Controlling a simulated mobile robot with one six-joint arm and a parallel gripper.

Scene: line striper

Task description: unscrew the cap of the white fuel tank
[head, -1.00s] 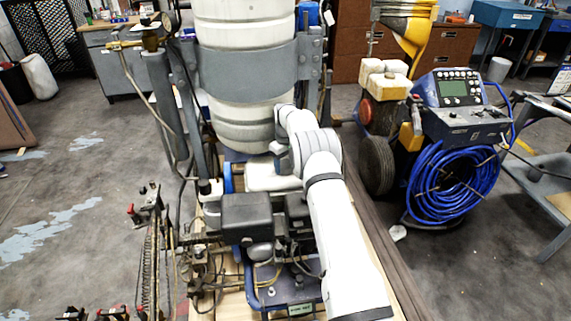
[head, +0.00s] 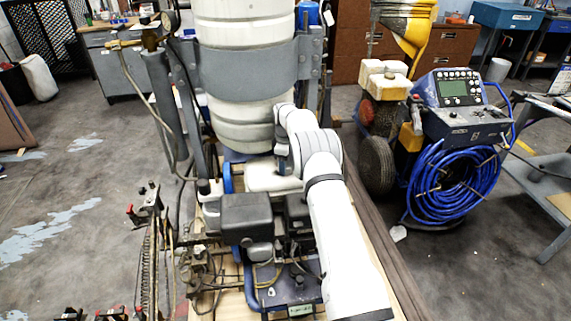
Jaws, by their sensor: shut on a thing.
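The white fuel tank (head: 262,178) sits on the striper's engine, below the big white barrel and behind the black engine boxes. My white arm reaches in from the lower right and bends down over the tank's right part. My gripper (head: 283,168) points down at the tank's top and is shut on the cap. The cap itself is hidden by the gripper and wrist, so I cannot see how far it is turned or lifted.
The large white barrel (head: 240,125) in its grey band (head: 248,70) stands close behind my gripper. A black engine box (head: 246,217) is in front of the tank. A striper with a blue hose coil (head: 455,185) stands to the right. The floor at left is mostly clear.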

